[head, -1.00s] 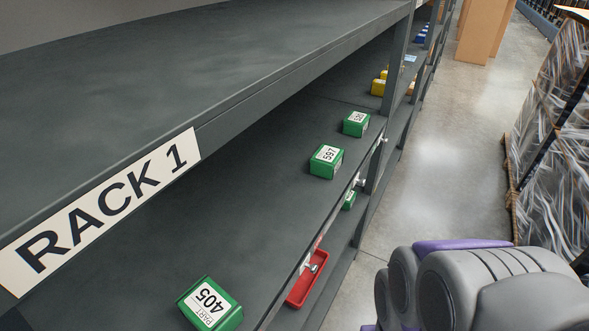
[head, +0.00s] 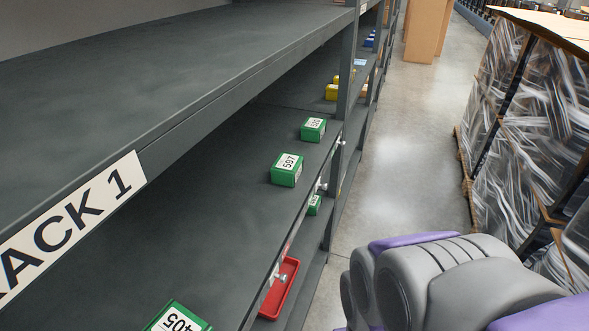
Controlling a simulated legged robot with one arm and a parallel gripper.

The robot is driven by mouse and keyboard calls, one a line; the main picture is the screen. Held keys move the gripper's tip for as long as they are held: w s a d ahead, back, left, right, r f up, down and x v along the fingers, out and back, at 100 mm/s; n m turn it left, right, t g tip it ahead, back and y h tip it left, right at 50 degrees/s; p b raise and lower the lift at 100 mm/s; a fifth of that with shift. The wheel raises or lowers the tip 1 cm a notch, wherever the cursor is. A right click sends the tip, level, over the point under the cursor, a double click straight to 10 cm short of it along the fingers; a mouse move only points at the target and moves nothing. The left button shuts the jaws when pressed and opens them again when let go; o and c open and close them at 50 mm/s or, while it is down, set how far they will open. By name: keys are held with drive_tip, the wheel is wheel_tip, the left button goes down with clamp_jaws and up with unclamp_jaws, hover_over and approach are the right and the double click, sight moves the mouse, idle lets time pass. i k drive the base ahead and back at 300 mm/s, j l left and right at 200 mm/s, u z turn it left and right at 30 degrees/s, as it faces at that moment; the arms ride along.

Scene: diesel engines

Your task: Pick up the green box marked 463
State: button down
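Several green boxes lie on the rack's shelves in the head view. One marked 597 (head: 287,169) sits on the middle shelf near its front edge. Another green box (head: 313,129) is just behind it, its number too small to read surely. A green box marked 405 (head: 178,318) is cut off at the bottom edge. A small green box (head: 314,205) sits on the lower shelf, its label unreadable. I cannot read 463 on any box. My gripper is not in view; only grey and purple parts of my own arm show at lower right.
The dark rack (head: 200,75) with a RACK 1 sign (head: 75,222) fills the left. A red tray (head: 280,288) is on the lower level. Yellow boxes (head: 332,92) are farther along. A wrapped pallet (head: 535,130) stands right. The aisle floor (head: 400,170) between is clear.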

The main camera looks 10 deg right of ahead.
sight(315, 204)
drive_tip(key=i+l, duration=0.65)
drive_tip(key=i, duration=0.1)
